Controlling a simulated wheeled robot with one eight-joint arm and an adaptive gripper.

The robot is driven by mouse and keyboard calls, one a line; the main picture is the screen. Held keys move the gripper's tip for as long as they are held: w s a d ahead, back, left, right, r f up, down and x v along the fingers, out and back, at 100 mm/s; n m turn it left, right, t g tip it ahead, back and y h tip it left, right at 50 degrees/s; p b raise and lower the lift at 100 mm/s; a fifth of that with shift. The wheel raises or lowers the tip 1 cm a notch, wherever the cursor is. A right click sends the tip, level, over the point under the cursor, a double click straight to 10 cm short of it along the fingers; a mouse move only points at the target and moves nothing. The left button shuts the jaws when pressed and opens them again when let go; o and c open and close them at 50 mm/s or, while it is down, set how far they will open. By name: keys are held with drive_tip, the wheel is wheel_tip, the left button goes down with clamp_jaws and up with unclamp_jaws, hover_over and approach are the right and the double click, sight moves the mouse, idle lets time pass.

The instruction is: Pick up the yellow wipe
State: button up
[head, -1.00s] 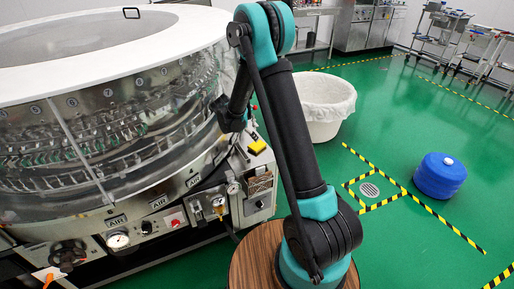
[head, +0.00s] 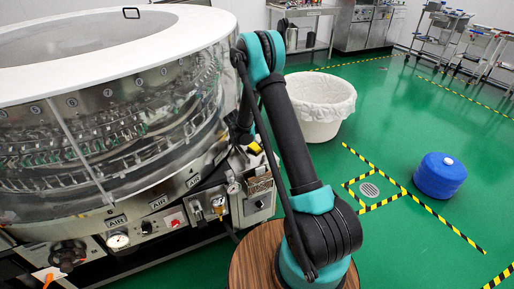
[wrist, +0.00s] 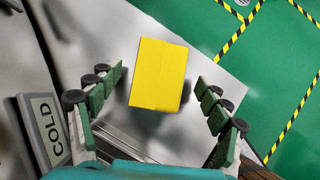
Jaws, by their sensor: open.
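The yellow wipe (wrist: 157,73) is a folded rectangular block lying on a grey metal ledge of the washer. In the wrist view it lies between the two fingers of my open gripper (wrist: 160,82), with clear gaps on both sides. The fingers do not touch it, and I cannot tell the exact height above it. In the head view only a small part of the wipe (head: 254,148) shows beside my arm, which hides the rest.
The round washer (head: 100,100) with its clear wall fills the left. A COLD panel (wrist: 47,130) stands at the left of the wrist view. A white lined bin (head: 322,125) and a blue drum (head: 440,176) stand on the green floor.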

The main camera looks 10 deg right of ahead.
sight(256, 145)
drive_tip(key=shift+w+d+f, duration=0.15)
drive_tip(key=shift+f, duration=0.15)
drive_tip(key=shift+c, duration=0.2)
drive_tip(key=c, duration=1)
drive_tip(key=shift+r, duration=0.1)
wheel_tip(256, 145, up, 20)
drive_tip(key=shift+f, duration=0.1)
